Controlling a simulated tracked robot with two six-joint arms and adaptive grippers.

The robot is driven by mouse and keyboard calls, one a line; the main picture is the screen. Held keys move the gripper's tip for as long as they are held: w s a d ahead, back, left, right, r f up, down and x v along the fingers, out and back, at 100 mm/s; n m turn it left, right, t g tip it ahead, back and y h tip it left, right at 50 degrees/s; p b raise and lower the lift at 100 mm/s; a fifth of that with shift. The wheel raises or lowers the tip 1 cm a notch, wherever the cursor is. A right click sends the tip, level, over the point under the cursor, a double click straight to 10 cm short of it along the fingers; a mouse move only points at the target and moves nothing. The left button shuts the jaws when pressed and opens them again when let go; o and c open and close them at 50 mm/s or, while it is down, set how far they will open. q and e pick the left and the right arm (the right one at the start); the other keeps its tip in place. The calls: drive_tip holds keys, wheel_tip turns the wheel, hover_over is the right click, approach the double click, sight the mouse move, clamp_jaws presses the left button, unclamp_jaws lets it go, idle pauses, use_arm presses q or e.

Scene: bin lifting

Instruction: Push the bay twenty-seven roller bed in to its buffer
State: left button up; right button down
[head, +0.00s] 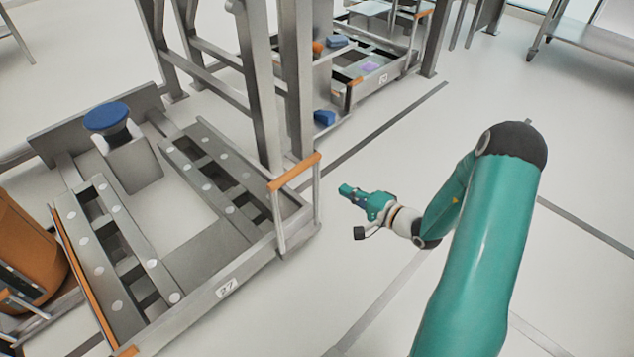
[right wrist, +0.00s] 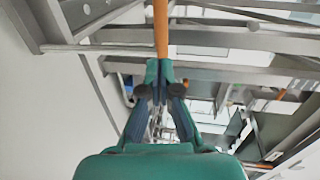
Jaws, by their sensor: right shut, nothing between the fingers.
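The roller bed (head: 190,320) is a grey frame with a "27" label on its front edge. It has two rows of rollers, and a grey post with a blue round top (head: 107,117) stands at its back. An orange-topped handle (head: 294,172) stands upright at its right end. My right gripper (head: 344,190) is shut and empty, to the right of the handle and apart from it in the head view. In the right wrist view the gripper (right wrist: 160,66) points at an orange bar (right wrist: 160,28) beyond its fingertips. My left gripper is not in view.
Grey rack uprights (head: 297,80) stand behind the bed. A second bed (head: 375,70) with its own orange handle and small coloured items is farther back. An orange bin (head: 25,250) is at the left edge. The pale floor around my right arm is clear.

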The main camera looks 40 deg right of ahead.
sight(305, 169)
drive_tip(key=b+x, duration=0.3)
drive_tip(key=x, duration=0.9)
drive_tip(key=shift+w+d+f, duration=0.1)
drive_tip(key=shift+w+f, duration=0.1)
drive_tip(key=shift+w, duration=0.7)
